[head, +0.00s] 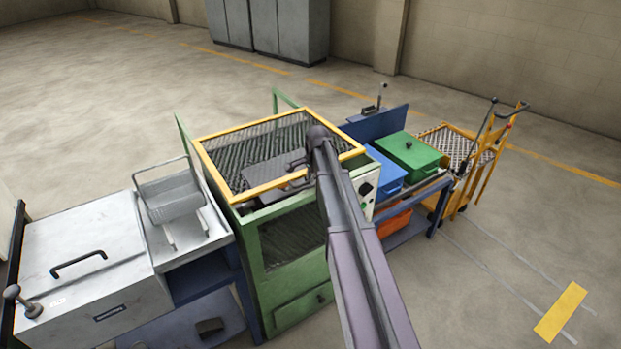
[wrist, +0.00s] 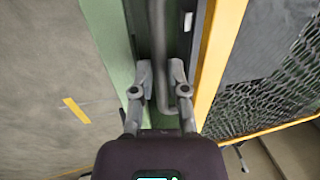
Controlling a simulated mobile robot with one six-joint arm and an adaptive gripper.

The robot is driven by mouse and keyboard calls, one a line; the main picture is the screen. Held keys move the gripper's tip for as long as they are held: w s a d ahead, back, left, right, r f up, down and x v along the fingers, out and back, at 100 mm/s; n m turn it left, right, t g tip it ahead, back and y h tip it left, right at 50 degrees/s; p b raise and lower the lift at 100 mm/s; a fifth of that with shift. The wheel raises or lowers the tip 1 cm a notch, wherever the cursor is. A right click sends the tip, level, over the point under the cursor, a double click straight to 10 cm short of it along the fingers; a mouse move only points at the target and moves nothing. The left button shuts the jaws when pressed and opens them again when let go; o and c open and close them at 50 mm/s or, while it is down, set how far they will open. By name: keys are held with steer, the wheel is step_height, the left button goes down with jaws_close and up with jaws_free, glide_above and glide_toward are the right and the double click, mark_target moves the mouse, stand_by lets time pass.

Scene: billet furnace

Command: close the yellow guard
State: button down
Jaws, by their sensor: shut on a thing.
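The yellow guard (head: 268,187) is a yellow frame with dark mesh over the top of the green machine (head: 290,257). It lies nearly flat in the head view, with a gap between its front bar and the green body; I cannot tell whether it rests fully down. In the wrist view, its yellow bar (wrist: 219,60) runs along the right of a grey bent handle bar (wrist: 158,35). My gripper (wrist: 160,82) is shut on this handle bar, with one finger on each side. In the head view my arm partly hides the guard's right front and my gripper (head: 298,165).
A grey bench unit with a wire basket (head: 173,197) stands at the left. A blue bin (head: 386,172) and a green bin (head: 411,153) stand on a blue table at the right, with a yellow trolley (head: 476,165) beyond.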

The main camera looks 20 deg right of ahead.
steer(key=s+d, duration=0.2)
steer(key=s, duration=0.7)
steer(key=shift+s, duration=0.15)
steer(key=c, duration=0.6)
jaws_free()
steer(key=shift+c, duration=0.2)
steer(key=shift+w, duration=0.2)
